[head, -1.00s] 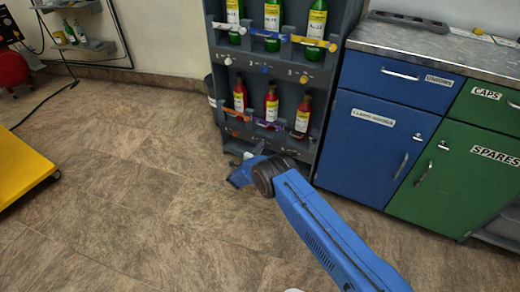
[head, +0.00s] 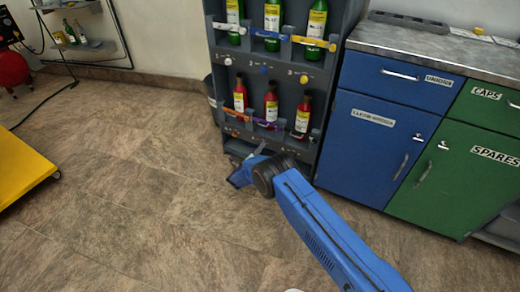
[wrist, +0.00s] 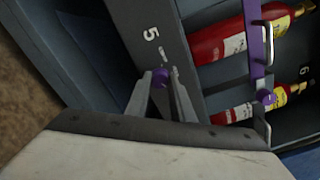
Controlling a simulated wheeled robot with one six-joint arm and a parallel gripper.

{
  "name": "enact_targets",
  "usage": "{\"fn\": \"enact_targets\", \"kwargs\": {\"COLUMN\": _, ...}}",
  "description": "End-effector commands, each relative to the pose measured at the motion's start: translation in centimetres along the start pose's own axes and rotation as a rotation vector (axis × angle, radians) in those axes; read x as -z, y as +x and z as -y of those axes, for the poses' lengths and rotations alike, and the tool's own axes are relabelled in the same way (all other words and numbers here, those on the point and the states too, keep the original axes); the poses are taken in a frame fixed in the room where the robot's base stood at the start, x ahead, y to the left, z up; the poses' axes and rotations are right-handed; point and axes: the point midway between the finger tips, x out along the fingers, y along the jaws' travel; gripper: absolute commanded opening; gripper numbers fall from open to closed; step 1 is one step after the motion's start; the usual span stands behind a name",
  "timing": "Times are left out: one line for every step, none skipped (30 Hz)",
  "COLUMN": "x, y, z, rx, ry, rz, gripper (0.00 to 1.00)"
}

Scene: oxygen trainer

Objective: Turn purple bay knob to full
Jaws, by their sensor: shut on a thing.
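The purple knob (wrist: 161,76) shows in the wrist view on the grey panel beside a white number 5, with a small white mark just above it. My gripper (wrist: 163,82) is shut on this knob, one finger on each side. The fingers cover part of its sides, so its exact turn is hard to read. A purple strap (wrist: 254,38) runs across a red bottle (wrist: 220,42) to the right of the knob. In the head view my blue arm reaches to the foot of the grey rack (head: 291,74), and the knob itself cannot be made out there.
Green bottles (head: 272,22) stand in the rack's upper row. Blue (head: 375,143) and green cabinets stand right of the rack. The floor (head: 130,190) to the left is open.

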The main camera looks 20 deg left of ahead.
Motion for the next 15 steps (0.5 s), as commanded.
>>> {"fn": "enact_targets", "kwargs": {"x": 0.2, "y": -0.12, "z": -0.19, "rx": -0.002, "ry": -0.002, "rz": -0.002, "gripper": 0.0}}
{"fn": "enact_targets", "kwargs": {"x": 0.2, "y": -0.12, "z": -0.19, "rx": -0.002, "ry": -0.001, "rz": -0.002, "gripper": 0.0}}
{"fn": "enact_targets", "kwargs": {"x": 0.2, "y": -0.12, "z": -0.19, "rx": -0.002, "ry": -0.002, "rz": -0.002, "gripper": 0.0}}
{"fn": "enact_targets", "kwargs": {"x": 0.21, "y": -0.12, "z": -0.2, "rx": -0.002, "ry": -0.002, "rz": -0.002, "gripper": 0.0}}
{"fn": "enact_targets", "kwargs": {"x": 0.21, "y": -0.12, "z": -0.2, "rx": -0.002, "ry": -0.002, "rz": -0.002, "gripper": 0.0}}
{"fn": "enact_targets", "kwargs": {"x": 0.21, "y": -0.12, "z": -0.2, "rx": -0.002, "ry": -0.002, "rz": -0.002, "gripper": 0.0}}
{"fn": "enact_targets", "kwargs": {"x": 0.21, "y": -0.12, "z": -0.2, "rx": -0.002, "ry": -0.002, "rz": -0.002, "gripper": 0.0}}
{"fn": "enact_targets", "kwargs": {"x": 0.2, "y": -0.12, "z": -0.2, "rx": -0.003, "ry": -0.002, "rz": -0.002, "gripper": 0.0}}
{"fn": "enact_targets", "kwargs": {"x": 0.2, "y": -0.12, "z": -0.2, "rx": -0.003, "ry": -0.002, "rz": -0.002, "gripper": 0.26}}
{"fn": "enact_targets", "kwargs": {"x": 0.19, "y": -0.12, "z": -0.19, "rx": -0.002, "ry": -0.002, "rz": -0.001, "gripper": 0.33}}
{"fn": "enact_targets", "kwargs": {"x": 0.18, "y": -0.11, "z": -0.18, "rx": -0.002, "ry": -0.002, "rz": -0.001, "gripper": 0.4}}
{"fn": "enact_targets", "kwargs": {"x": 0.15, "y": -0.1, "z": -0.16, "rx": -0.002, "ry": -0.002, "rz": -0.001, "gripper": 0.4}}
{"fn": "enact_targets", "kwargs": {"x": 0.14, "y": -0.09, "z": -0.15, "rx": -0.002, "ry": -0.002, "rz": -0.001, "gripper": 0.4}}
{"fn": "enact_targets", "kwargs": {"x": 0.12, "y": -0.08, "z": -0.13, "rx": -0.002, "ry": -0.001, "rz": -0.001, "gripper": 0.4}}
{"fn": "enact_targets", "kwargs": {"x": 0.11, "y": -0.07, "z": -0.11, "rx": -0.001, "ry": -0.001, "rz": -0.001, "gripper": 0.4}}
